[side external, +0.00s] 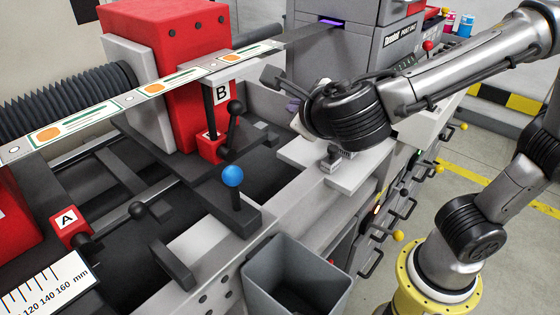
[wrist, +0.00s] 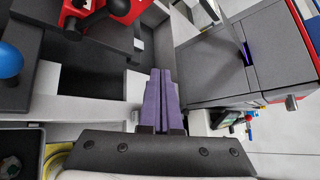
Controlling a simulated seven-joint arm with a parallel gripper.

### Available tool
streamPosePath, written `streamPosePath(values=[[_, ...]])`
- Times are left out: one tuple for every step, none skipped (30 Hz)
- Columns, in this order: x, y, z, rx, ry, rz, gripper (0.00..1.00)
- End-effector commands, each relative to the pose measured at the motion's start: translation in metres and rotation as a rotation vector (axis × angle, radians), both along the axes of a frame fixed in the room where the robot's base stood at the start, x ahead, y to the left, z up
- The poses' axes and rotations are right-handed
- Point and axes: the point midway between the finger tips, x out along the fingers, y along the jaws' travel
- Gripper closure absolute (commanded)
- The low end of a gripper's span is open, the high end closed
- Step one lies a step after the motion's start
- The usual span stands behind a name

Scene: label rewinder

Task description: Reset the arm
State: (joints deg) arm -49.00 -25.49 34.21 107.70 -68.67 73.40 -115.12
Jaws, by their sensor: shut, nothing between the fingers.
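My gripper (wrist: 160,74) shows in the wrist view with its two purple fingers pressed together and nothing between them. In the side external view only a bit of purple finger (side external: 293,106) shows beside my dark wrist; the rest is hidden. The gripper is above the machine's grey bed, to the right of the red post marked B (side external: 221,94). The blue ball knob (side external: 232,176) stands upright on its stem, apart from the gripper. It also shows at the left edge of the wrist view (wrist: 10,60).
A label strip (side external: 83,124) runs across the machine toward the grey printer unit (side external: 340,45). A red block marked A (side external: 68,220) and a scale (side external: 45,287) are at lower left. A grey bin (side external: 295,280) stands in front. Yellow and black handles (side external: 398,236) line the right side.

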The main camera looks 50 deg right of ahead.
Motion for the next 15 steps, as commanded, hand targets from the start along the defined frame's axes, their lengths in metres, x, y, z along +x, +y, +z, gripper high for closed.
streamPosePath(values=[[-0.003,-0.030,0.007,0.037,-0.008,-0.085,1.00],[-0.007,-0.047,0.008,0.066,-0.006,-0.135,1.00],[-0.015,-0.068,0.008,0.122,-0.011,-0.209,1.00],[-0.022,-0.082,0.006,0.176,-0.020,-0.268,1.00],[-0.030,-0.095,0.004,0.236,-0.033,-0.331,1.00],[-0.043,-0.110,0.001,0.329,-0.059,-0.424,1.00],[-0.052,-0.120,-0.003,0.403,-0.083,-0.497,1.00],[-0.063,-0.129,-0.006,0.483,-0.114,-0.573,1.00],[-0.077,-0.139,-0.012,0.597,-0.160,-0.682,1.00],[-0.088,-0.144,-0.016,0.687,-0.200,-0.767,1.00],[-0.098,-0.148,-0.021,0.779,-0.244,-0.855,1.00],[-0.111,-0.150,-0.027,0.895,-0.303,-0.965,1.00],[-0.119,-0.151,-0.031,0.978,-0.348,-1.046,1.00],[-0.126,-0.150,-0.035,1.060,-0.393,-1.124,1.00],[-0.135,-0.148,-0.040,1.165,-0.454,-1.229,1.00]])
